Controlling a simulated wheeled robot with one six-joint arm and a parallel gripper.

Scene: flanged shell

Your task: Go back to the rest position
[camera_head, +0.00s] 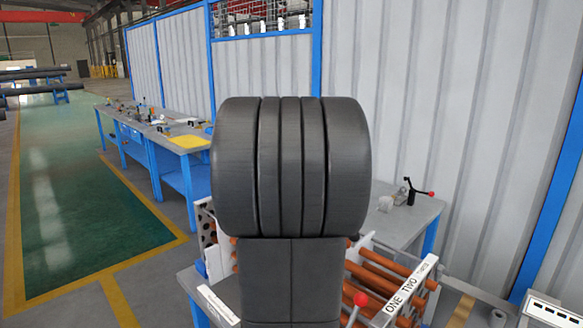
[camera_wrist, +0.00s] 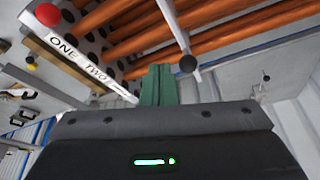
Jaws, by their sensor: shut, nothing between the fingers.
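My gripper (camera_wrist: 158,72) shows in the wrist view as green fingers closed together, with nothing between them. My dark arm fills the middle of the head view and hides the gripper there. The flanged shell's orange tubes (camera_head: 385,268) lie behind and to the right of my arm, beside a white bar (camera_head: 405,292) marked "ONE TWO". In the wrist view the orange tubes (camera_wrist: 225,35) cross the top, and the marked bar (camera_wrist: 85,65) is at the upper left. The fingers appear near the tubes; I cannot tell how far apart they are.
A lever with a red knob (camera_head: 360,299) stands by the marked bar. A grey bench (camera_head: 425,212) with a red-tipped lever (camera_head: 412,191) is behind. Blue-legged workbenches (camera_head: 150,128) line the corrugated wall (camera_head: 440,100). The green floor (camera_head: 75,220) at left is clear.

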